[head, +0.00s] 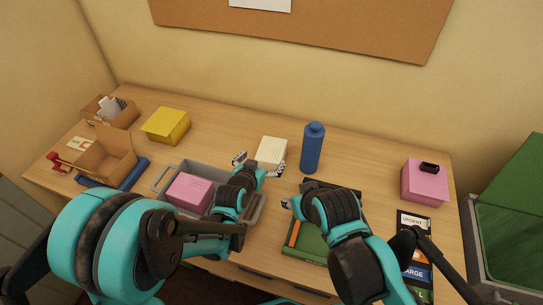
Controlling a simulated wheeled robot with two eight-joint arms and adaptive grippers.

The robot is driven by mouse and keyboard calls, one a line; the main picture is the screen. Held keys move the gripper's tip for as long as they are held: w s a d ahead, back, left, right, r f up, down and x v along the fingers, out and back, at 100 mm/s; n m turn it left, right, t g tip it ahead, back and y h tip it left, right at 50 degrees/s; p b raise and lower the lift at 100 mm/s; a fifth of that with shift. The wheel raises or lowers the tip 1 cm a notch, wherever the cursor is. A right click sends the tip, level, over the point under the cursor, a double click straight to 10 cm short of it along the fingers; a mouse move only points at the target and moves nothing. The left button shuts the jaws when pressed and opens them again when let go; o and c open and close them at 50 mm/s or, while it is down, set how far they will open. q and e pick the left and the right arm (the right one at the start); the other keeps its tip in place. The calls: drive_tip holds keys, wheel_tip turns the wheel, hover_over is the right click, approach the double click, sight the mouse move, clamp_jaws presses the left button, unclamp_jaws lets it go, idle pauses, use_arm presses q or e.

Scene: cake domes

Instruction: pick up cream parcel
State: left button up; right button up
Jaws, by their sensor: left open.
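The cream parcel (272,150) is a small pale box on the wooden desk, near the middle of the head view. My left gripper (260,164) is open just on the near side of it. Its left finger is beside the parcel's left side, and its right finger overlaps the parcel's near right edge in the picture. I cannot tell whether they touch. The parcel's lower near part is partly hidden by the gripper. My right gripper (291,203) is to the right and nearer, above a green book-like item; its fingers are mostly hidden by its own wrist.
A blue bottle (312,148) stands just right of the parcel. A grey bin (163,176) holding a pink parcel (189,192) is under my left arm. A yellow box (166,126) and open cartons (106,155) are left. A pink box (424,183) stands right.

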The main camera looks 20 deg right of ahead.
sight(271, 150)
use_arm(q)
drive_tip(key=b+x, duration=0.2)
drive_tip(key=x, duration=0.5)
drive_tip(key=shift+d, duration=0.15)
drive_tip(key=shift+s+r, duration=0.1)
drive_tip(key=c, duration=1.3)
